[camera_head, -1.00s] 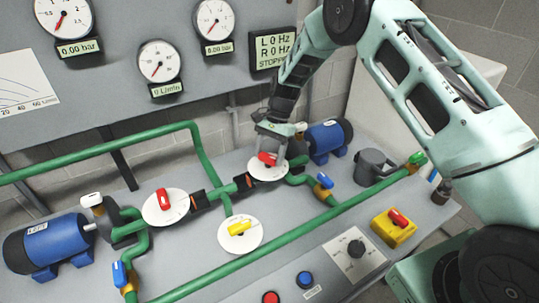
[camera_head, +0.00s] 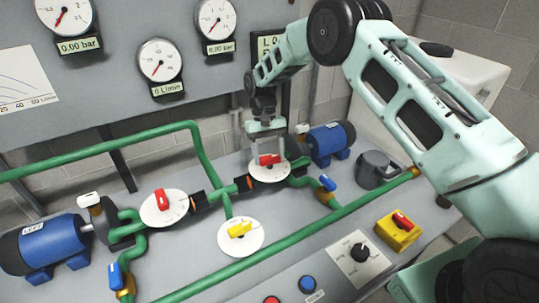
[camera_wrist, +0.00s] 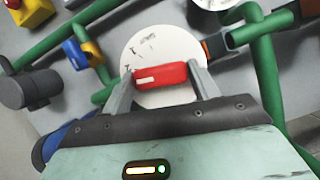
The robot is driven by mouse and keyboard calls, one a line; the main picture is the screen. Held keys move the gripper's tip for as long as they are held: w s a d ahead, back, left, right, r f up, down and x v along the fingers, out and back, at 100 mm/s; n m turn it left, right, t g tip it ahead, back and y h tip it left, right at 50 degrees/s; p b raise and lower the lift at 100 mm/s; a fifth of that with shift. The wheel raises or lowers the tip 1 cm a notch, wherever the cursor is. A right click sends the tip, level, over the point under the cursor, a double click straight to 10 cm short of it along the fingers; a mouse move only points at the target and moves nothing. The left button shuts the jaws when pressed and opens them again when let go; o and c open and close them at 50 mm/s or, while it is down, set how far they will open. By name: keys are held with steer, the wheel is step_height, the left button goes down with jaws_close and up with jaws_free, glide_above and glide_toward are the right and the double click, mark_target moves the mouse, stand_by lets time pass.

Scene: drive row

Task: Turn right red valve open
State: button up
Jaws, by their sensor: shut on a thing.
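The right red valve handle (camera_head: 268,160) sits on a white round dial (camera_head: 270,174) on the green pipework. My gripper (camera_head: 266,152) is over it from behind and above, shut on the handle. In the wrist view the red handle (camera_wrist: 160,76) lies crosswise between the two fingers, one at each end, above the white dial (camera_wrist: 150,45). The handle lies roughly level across the picture in the head view. Part of the dial is hidden by the fingers.
A left red valve (camera_head: 163,200) and a yellow valve (camera_head: 239,229) stand nearby on their own dials. A blue motor (camera_head: 328,142) is close to the right of my gripper. Green pipes cross the bench. Gauges (camera_head: 159,60) hang on the panel behind.

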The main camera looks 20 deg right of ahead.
steer(key=shift+w+n+h, duration=0.1)
steer(key=shift+n+h, duration=0.3)
steer(key=shift+n, duration=0.8)
steer(key=o, duration=1)
steer(key=shift+r, duration=0.1)
steer(key=b+v, duration=0.1)
steer(key=v, duration=1.6)
steer(key=shift+a+r, duration=0.15)
